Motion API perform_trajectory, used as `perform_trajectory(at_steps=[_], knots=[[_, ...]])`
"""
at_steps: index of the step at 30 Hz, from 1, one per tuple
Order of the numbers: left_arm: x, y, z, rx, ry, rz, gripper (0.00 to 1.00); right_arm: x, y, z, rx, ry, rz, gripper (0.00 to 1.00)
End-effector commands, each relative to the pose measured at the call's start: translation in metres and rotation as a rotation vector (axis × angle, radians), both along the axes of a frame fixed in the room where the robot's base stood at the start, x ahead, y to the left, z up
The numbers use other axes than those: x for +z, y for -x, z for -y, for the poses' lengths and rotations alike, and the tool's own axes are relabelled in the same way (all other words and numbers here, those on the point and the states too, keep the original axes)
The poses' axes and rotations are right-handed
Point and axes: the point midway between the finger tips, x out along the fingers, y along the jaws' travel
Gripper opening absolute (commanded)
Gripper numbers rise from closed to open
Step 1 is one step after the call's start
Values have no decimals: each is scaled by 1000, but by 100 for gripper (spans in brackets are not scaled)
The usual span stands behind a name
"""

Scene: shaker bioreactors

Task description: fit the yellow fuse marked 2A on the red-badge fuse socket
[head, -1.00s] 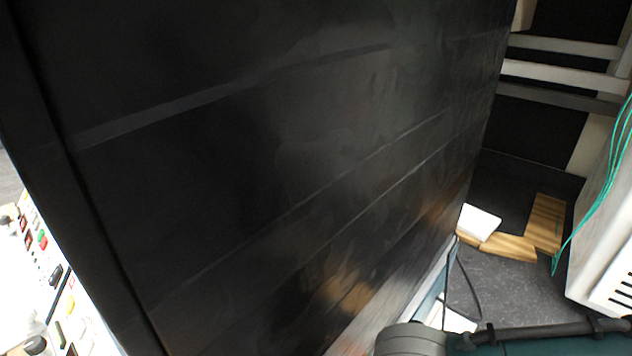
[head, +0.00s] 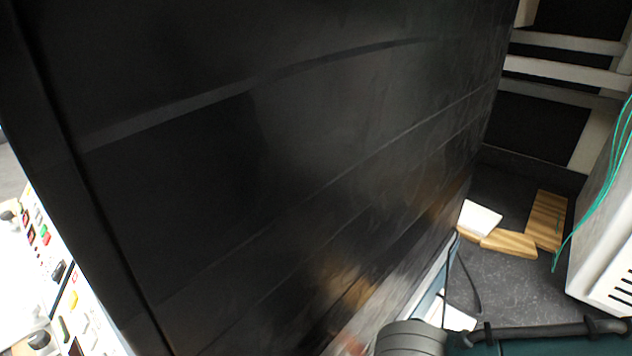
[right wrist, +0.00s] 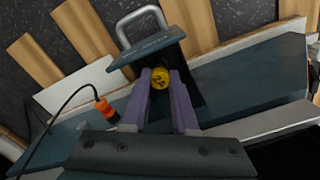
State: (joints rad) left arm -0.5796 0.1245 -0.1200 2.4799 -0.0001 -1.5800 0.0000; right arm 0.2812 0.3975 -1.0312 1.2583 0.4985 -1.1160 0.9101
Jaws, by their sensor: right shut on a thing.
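The yellow fuse (right wrist: 159,79) shows its round end with dark marks in the right wrist view; the marking is too small to read. My right gripper (right wrist: 160,85) is shut on it, with a purple finger on each side. The fuse is in front of a dark teal block with a metal handle (right wrist: 143,28); I cannot tell whether it touches anything there. I cannot make out a red-badge fuse socket in either view. My left gripper is in neither view.
A large black panel (head: 270,180) fills most of the head view. A white control panel with coloured buttons (head: 62,290) shows at left. Wooden pieces (head: 546,222) and a white box with green wires (head: 605,225) are at right. An orange plug (right wrist: 103,108) on a black cable is beside the right gripper.

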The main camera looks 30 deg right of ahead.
Motion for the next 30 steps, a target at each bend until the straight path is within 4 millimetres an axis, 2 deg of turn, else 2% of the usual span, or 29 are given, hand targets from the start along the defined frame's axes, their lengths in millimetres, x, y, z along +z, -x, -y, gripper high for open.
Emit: perform_trajectory(at_steps=[14, 15, 23, 30], knots=[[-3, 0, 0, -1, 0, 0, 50, -6, 0, 0, 0, 0, -1, 0], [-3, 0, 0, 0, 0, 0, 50, -5, 0, 0, 0, 0, -1, 31], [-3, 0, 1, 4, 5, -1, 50, -5, 0, 0, 0, 0, 0, 61], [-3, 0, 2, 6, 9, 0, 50, -5, 0, 0, 0, 0, 0, 62]])
